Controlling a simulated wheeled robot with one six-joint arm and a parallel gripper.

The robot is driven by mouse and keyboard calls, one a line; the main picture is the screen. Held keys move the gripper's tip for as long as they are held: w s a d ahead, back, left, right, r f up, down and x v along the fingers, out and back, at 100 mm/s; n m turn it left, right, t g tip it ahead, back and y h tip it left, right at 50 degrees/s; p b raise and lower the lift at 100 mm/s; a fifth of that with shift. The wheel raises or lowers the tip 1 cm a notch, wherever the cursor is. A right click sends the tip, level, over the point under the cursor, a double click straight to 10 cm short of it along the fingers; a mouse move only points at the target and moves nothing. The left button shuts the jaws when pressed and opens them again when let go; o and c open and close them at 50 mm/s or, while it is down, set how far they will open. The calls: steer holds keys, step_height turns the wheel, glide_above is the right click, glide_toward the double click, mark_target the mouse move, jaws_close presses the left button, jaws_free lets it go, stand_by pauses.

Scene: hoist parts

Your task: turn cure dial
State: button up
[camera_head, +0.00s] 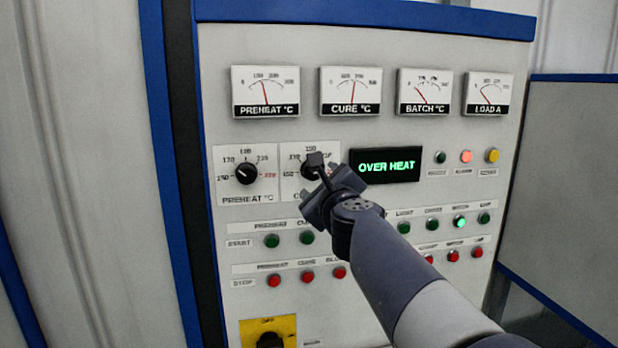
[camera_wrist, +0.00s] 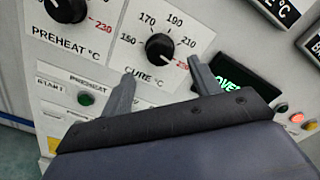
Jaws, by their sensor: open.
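The cure dial (camera_wrist: 160,46) is a round black knob on a white plate marked CURE °C, with numbers around it. In the wrist view its white mark points to the lower right, toward the red number at the end of the scale. My gripper (camera_wrist: 161,70) is open, its two fingers just below the knob in the picture, one to each side, and nothing between them. Contact with the knob cannot be told. In the head view my gripper (camera_head: 315,166) covers most of the knob and part of its plate (camera_head: 288,187).
The preheat dial (camera_head: 247,173) sits left of the cure dial. A display (camera_head: 385,166) reading OVER HEAT is close to the right. Gauges line the top; green (camera_head: 272,241) and red (camera_head: 274,280) buttons lie below. A yellow switch plate (camera_head: 268,330) is lower left.

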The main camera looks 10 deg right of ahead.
mark_target(315, 175)
steer(key=shift+w, duration=2.7)
steer(key=shift+c, duration=0.5)
steer(key=c, duration=0.9)
